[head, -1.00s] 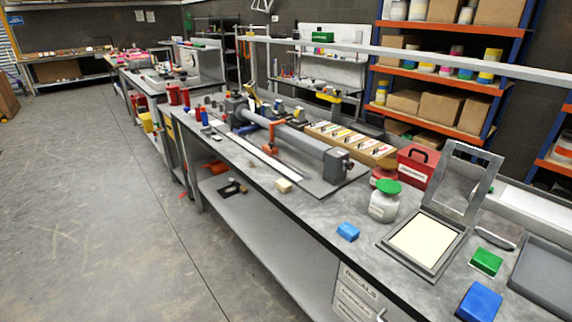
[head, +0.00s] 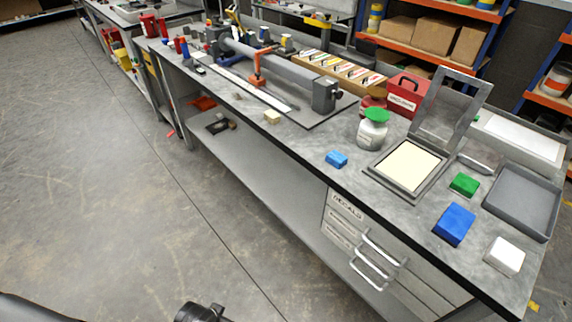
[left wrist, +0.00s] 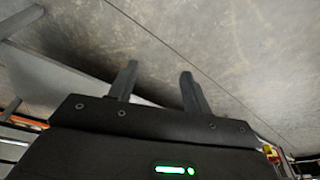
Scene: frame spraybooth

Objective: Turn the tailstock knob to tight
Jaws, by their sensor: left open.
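The long fixture with a grey tube (head: 275,65) lies along the workbench in the head view. A dark grey end block (head: 325,94) stands at its near right end. An orange clamp piece (head: 257,72) sits around the middle of the tube. I cannot make out the tailstock knob or its setting at this size. My left gripper (left wrist: 158,82) shows in the left wrist view, its two fingers apart with nothing between them, above the floor and away from the fixture. A dark part of mine shows at the bottom of the head view. My right gripper is not in view.
The bench (head: 300,150) carries a green-lidded jar (head: 372,130), a red box (head: 404,95), a framed screen (head: 408,165), and blue (head: 454,224), green (head: 464,184) and white (head: 504,256) blocks. Drawers with handles (head: 372,262) face the front. The floor (head: 120,200) at left is clear.

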